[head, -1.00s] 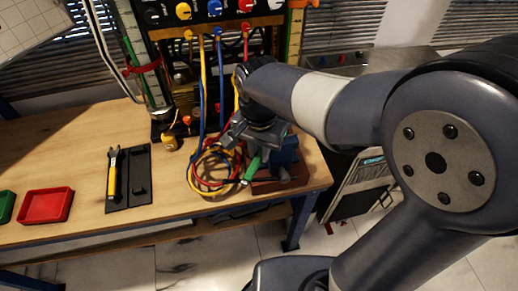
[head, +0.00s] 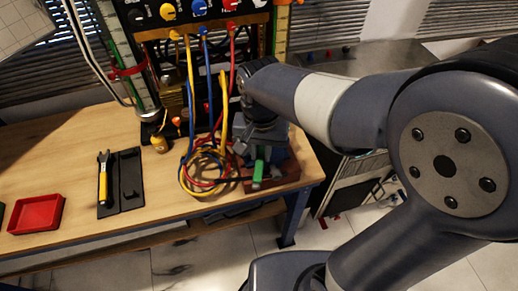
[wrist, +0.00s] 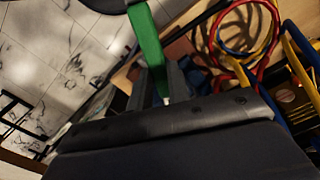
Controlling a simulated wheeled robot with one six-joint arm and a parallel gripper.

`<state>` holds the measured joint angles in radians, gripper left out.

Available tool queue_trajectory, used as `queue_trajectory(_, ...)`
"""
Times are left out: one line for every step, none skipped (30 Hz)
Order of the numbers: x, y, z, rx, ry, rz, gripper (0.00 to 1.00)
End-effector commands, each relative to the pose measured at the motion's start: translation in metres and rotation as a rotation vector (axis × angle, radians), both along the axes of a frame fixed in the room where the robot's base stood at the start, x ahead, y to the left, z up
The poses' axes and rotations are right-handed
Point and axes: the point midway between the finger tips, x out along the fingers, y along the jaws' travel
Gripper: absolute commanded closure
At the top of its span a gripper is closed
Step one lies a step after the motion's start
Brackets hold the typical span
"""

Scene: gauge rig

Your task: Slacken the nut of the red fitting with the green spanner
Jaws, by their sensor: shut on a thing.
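The green spanner (head: 259,171) is held in my gripper (head: 262,150), low over the right end of the bench. In the wrist view the green handle (wrist: 147,40) runs down between the two fingers (wrist: 162,84). The spanner's jaw end cannot be made out. The red fitting (head: 232,28) is on the panel at the top of the head view, with a red hose hanging from it. Its nut is too small to tell apart. My gripper is well below the fitting, and they do not touch.
Coiled red, blue and yellow hoses (head: 204,172) lie just left of my gripper. A red tray (head: 37,214) stands at the left. The bench (head: 60,150) between is clear.

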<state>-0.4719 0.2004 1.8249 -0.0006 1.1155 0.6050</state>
Motion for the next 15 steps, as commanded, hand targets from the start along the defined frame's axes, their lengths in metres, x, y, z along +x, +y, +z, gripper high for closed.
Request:
queue_trajectory(0.0,0.0001,0.0004,0.0,0.0,0.0,1.0)
queue_trajectory(0.0,0.0001,0.0004,0.0,0.0,0.0,1.0)
queue_trajectory(0.0,0.0001,0.0004,0.0,0.0,0.0,1.0)
queue_trajectory(0.0,0.0001,0.0004,0.0,0.0,0.0,1.0)
queue_trajectory(0.0,0.0,0.0004,0.0,0.0,0.001,1.0)
queue_trajectory(-0.0001,-0.0004,0.0004,0.0,0.0,0.004,1.0)
queue_trajectory(-0.0001,-0.0008,0.0005,0.0,0.0,0.007,1.0)
queue_trajectory(-0.0001,-0.0013,0.0005,0.0,0.0,0.011,1.0)
queue_trajectory(-0.0002,-0.002,0.0005,0.0,0.0,0.017,1.0)
queue_trajectory(-0.0001,-0.0026,0.0005,0.0,0.0,0.021,1.0)
queue_trajectory(-0.0002,-0.0032,0.0005,0.0,0.0,0.025,1.0)
queue_trajectory(-0.0003,-0.0039,0.0005,0.0,0.0,0.032,1.0)
queue_trajectory(-0.0004,-0.0044,0.0005,0.0,0.0,0.037,1.0)
queue_trajectory(-0.0005,-0.0049,0.0004,0.0,0.0,0.042,1.0)
queue_trajectory(-0.0006,-0.0057,0.0004,0.0,0.0,0.048,1.0)
